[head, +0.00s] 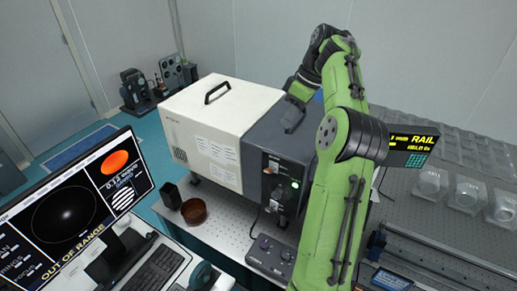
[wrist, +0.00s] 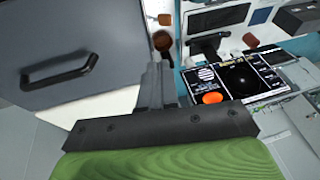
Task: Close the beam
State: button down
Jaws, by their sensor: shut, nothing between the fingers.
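A laser housing with a white part (head: 215,115) and a dark grey part (head: 275,140) stands on the optical table. The dark grey end has a front panel (head: 283,180) with a lit green indicator and small controls. No beam is visible, and I cannot tell which control is the shutter. My gripper (wrist: 160,72) shows in the wrist view with its fingers shut and empty. The dark grey top with its handle (wrist: 60,72) lies to its left there. In the head view my green arm reaches behind and above the housing; the gripper's fingers cannot be made out.
A monitor (head: 75,205) reads OUT OF RANGE. A brown dish (head: 194,211) and a small black block (head: 171,195) stand before the housing. A knobbed control box (head: 270,256) is at the front. A RAIL display (head: 409,146) and clear covered parts (head: 465,192) are at right.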

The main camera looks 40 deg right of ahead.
jog(key=s, duration=0.1)
jog(key=b, duration=0.4)
send_near(267, 169)
jog(key=x, duration=0.5)
jog(key=shift+w+f, duration=0.2)
jog(key=shift+w, duration=0.05)
jog(key=shift+s+a+f, duration=0.15)
jog(key=shift+a+f, duration=0.05)
jog(key=shift+f, duration=0.1)
